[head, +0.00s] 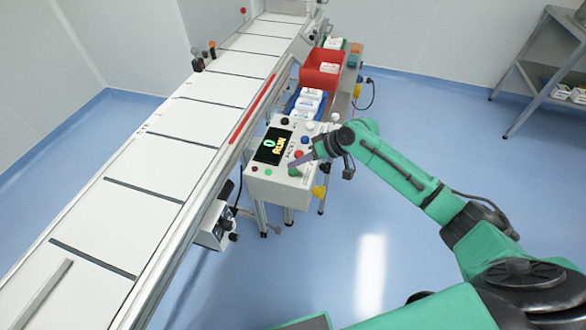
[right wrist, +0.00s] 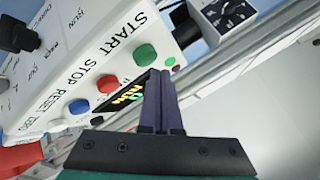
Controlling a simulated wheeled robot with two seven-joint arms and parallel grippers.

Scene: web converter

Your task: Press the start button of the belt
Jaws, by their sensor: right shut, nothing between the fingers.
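The control box (head: 272,185) stands beside the belt (head: 165,160), with a dark display (head: 272,146) that reads RUN and 0. The green button (right wrist: 145,54) lies beside the word START in the right wrist view. It also shows in the head view (head: 294,172). Beside it are the red STOP button (right wrist: 107,83) and blue RESET button (right wrist: 79,106). My right gripper (head: 292,164) is shut and empty, its tips at the panel close beside the green button. Its fingers (right wrist: 160,74) partly cover the display. I cannot tell whether they touch the button.
Behind the box are a blue bin (head: 309,102) with white packs and a red bin (head: 321,77). A small grey unit (head: 214,224) hangs under the belt's side. A metal shelf (head: 545,70) stands at the far right. The blue floor between is clear.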

